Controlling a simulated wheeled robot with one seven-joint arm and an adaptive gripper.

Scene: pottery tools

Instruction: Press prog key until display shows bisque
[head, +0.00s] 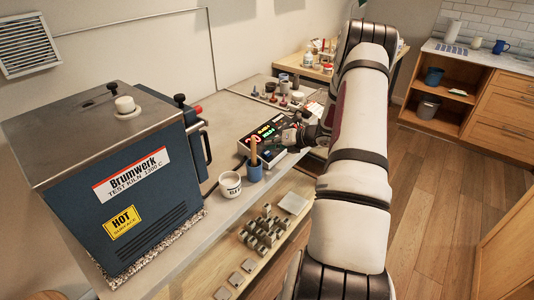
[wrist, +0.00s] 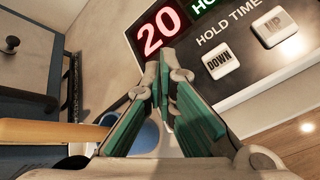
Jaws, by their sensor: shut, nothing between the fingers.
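The kiln controller (head: 272,141) is a box with a dark face and lit displays on the bench beyond the kiln. In the wrist view its panel (wrist: 205,45) shows a red "20", part of a green readout beginning "HO", the label "HOLD TIME", a DOWN key (wrist: 221,62) and an UP key (wrist: 275,29). I cannot make out a prog key or the word bisque in either view. My gripper (wrist: 160,78) is shut and empty, its green-padded fingers together, appearing just below the red digits. In the head view my gripper (head: 292,136) is over the controller's right side; contact cannot be told.
A blue kiln (head: 160,160) with a "HOT SURFACE" label stands at left. A blue cup (head: 255,174) with a wooden stick and a white cup (head: 230,186) stand in front of the controller. Bottles and small pots (head: 285,90) are behind it.

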